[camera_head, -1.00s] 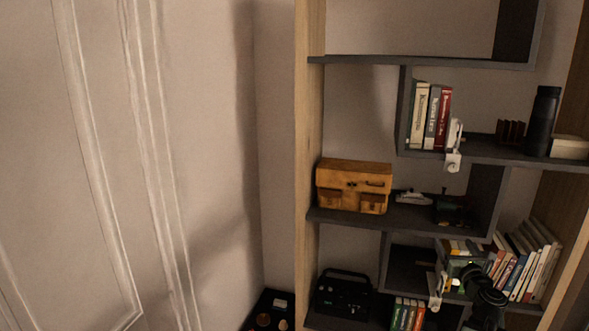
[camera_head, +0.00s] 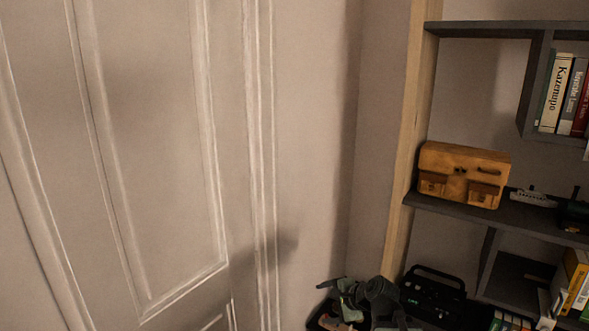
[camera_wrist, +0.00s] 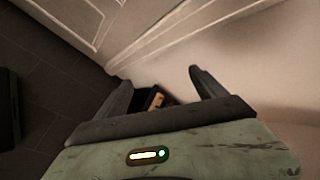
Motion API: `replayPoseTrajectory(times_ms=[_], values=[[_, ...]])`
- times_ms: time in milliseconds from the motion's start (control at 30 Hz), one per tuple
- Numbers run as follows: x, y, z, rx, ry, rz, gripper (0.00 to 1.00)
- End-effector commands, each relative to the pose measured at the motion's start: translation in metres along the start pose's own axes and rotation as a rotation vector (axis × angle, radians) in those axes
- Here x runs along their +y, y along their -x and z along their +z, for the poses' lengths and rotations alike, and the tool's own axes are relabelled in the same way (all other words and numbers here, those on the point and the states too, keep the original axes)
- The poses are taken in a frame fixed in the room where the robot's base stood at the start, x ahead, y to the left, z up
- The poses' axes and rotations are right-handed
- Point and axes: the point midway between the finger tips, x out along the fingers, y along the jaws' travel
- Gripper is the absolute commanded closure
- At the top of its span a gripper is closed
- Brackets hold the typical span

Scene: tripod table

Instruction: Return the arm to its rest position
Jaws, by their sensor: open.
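My gripper (camera_wrist: 159,78) shows in the wrist view with its two dark fingers spread apart. Nothing is held between them. Beyond the gap lies a dark item with a small orange part (camera_wrist: 157,101), apart from the fingers. In the head view my green and dark arm (camera_head: 358,301) shows at the bottom, right of centre, in front of the wall corner and left of the shelf unit. I cannot make out the finger opening there.
A panelled door (camera_head: 160,150) and pale wall fill the left. A shelf unit with a wooden side post (camera_head: 411,130) stands at right, holding a tan bag (camera_head: 463,174), books (camera_head: 565,92) and a black radio-like box (camera_head: 437,296). Dark floor (camera_wrist: 45,95) shows in the wrist view.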

Motion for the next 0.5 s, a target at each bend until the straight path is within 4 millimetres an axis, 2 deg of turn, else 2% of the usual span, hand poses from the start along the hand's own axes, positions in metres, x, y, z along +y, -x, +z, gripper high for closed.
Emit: replayPoseTrajectory(times_ms=[33, 67, 100, 200, 333, 500], values=[[0.032, -0.018, 0.017, -0.003, 0.189, 0.124, 0.19], [0.052, -0.022, 0.022, -0.003, 0.32, 0.213, 0.19], [0.077, -0.02, 0.02, -0.004, 0.49, 0.335, 0.19], [0.123, 0.011, -0.009, -0.029, 0.802, 0.604, 0.19], [0.156, 0.041, -0.026, -0.131, 1.045, 0.815, 0.19], [0.162, 0.047, -0.025, -0.214, 1.158, 0.844, 0.19]])
